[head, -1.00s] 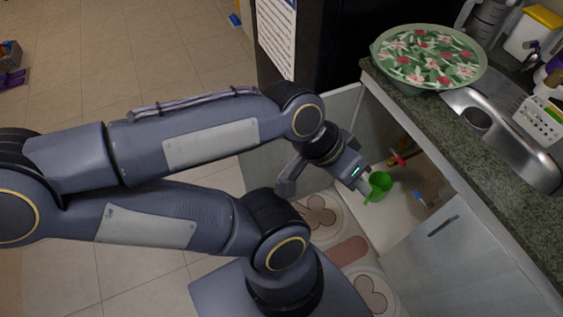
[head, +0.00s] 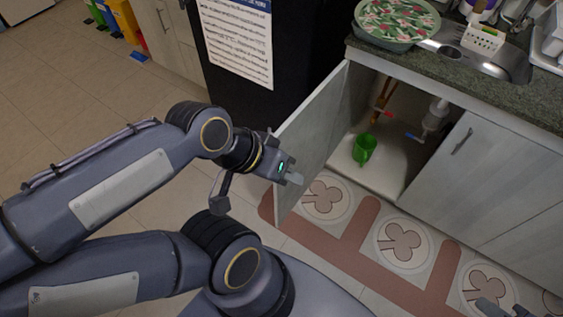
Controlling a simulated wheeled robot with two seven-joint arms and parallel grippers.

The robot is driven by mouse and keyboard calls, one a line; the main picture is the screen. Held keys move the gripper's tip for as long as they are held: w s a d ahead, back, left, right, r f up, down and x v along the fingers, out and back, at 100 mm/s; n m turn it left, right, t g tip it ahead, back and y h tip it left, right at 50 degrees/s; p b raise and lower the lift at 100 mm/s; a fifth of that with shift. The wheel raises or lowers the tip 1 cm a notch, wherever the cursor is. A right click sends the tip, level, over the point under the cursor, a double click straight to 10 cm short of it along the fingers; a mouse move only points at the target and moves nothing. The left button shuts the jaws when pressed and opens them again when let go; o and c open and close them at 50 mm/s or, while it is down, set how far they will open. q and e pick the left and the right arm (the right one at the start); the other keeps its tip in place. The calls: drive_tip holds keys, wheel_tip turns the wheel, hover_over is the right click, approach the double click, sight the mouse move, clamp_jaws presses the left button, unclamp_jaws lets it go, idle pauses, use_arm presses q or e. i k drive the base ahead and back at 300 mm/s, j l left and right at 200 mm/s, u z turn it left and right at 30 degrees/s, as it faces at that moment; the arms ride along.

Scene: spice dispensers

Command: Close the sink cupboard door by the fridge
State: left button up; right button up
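The sink cupboard door by the fridge (head: 318,128) stands open, swung out toward me from its hinge side beside the black fridge. My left gripper (head: 294,178) is at the door's free edge, its tip overlapping the door's face in the picture. I cannot tell whether it touches, or whether its small fingers are apart. The open sink cupboard (head: 385,175) shows its pale floor. A grey piece at the bottom right edge looks like the tip of my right gripper (head: 490,306); most of it is cut off.
Inside the cupboard are a green cup (head: 364,148) and pipes. The other cupboard door (head: 475,165) is closed. The black fridge (head: 290,50) stands left of the cupboard. A patterned mat (head: 350,245) lies on the floor in front. A floral-covered bowl (head: 395,22) sits on the counter.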

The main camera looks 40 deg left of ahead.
sight(305, 135)
drive_tip(key=j, duration=0.45)
drive_tip(key=k+j+z, duration=0.15)
drive_tip(key=j, duration=0.35)
drive_tip(key=k+j, duration=0.1)
drive_tip(key=j, duration=0.35)
drive_tip(key=j+z, duration=0.15)
drive_tip(key=j, duration=0.3)
drive_tip(key=k+j, duration=0.5)
drive_tip(key=j, duration=0.2)
drive_tip(key=i+u, duration=0.45)
drive_tip(key=i+l+u, duration=0.2)
drive_tip(key=i+u, duration=0.25)
drive_tip(key=k, duration=0.1)
